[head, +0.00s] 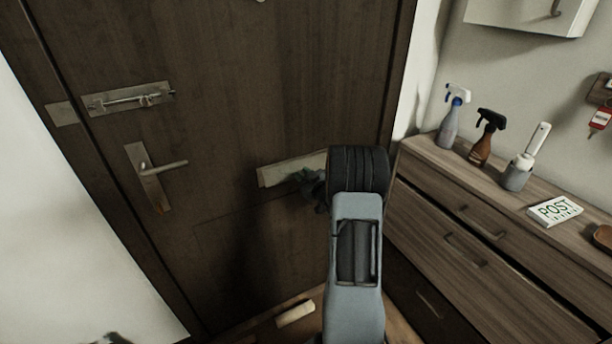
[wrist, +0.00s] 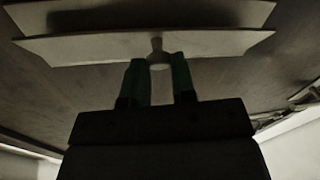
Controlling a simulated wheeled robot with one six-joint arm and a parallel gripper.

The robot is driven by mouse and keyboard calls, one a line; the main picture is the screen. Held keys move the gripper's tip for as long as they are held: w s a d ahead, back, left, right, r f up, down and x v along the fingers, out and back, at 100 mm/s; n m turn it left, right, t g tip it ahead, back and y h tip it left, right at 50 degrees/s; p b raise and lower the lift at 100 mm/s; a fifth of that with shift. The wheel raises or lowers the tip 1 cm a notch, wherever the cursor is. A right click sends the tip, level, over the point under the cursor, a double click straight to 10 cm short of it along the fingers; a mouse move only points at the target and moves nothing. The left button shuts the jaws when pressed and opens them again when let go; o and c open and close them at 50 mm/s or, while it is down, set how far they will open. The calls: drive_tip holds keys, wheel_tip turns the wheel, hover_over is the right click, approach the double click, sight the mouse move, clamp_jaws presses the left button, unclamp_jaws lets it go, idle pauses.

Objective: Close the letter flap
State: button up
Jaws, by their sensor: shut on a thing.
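The letter flap (head: 283,172) is a pale plate on the dark wooden door (head: 240,90), partly hidden by my arm in the head view. In the wrist view the flap (wrist: 90,47) is a long pale strip with a small knob (wrist: 157,46) at its middle. A second pale strip, seemingly the letter plate (wrist: 200,14), lies behind it with a dark band between, so the flap looks tilted out from the plate. My gripper (wrist: 158,68) has its two green fingers shut on the knob; in the head view the gripper (head: 312,183) is dark against the door.
A door handle (head: 163,168) and a bolt (head: 130,98) are on the door's left side. A pale block (head: 296,313) lies on the floor.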

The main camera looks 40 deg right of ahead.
drive_tip(key=shift+f, duration=0.1)
drive_tip(key=c, duration=0.3)
drive_tip(key=f+t+b, duration=0.1)
drive_tip(key=t+b, duration=0.1)
drive_tip(key=b, duration=0.4)
drive_tip(key=w+f+t+b, duration=0.1)
drive_tip(key=t+b, duration=0.1)
drive_tip(key=b, duration=0.5)
drive_tip(key=w+n+t+b, duration=0.1)
drive_tip(key=b, duration=0.6)
drive_tip(key=shift+f+t, duration=0.4)
drive_tip(key=shift+r+b, duration=0.2)
drive_tip(key=shift+b, duration=0.15)
drive_tip(key=o, duration=0.9)
drive_tip(key=shift+d+f, duration=0.1)
drive_tip(key=v, duration=1.3)
drive_tip(key=shift+s+f, duration=0.25)
drive_tip(key=shift+s, duration=0.05)
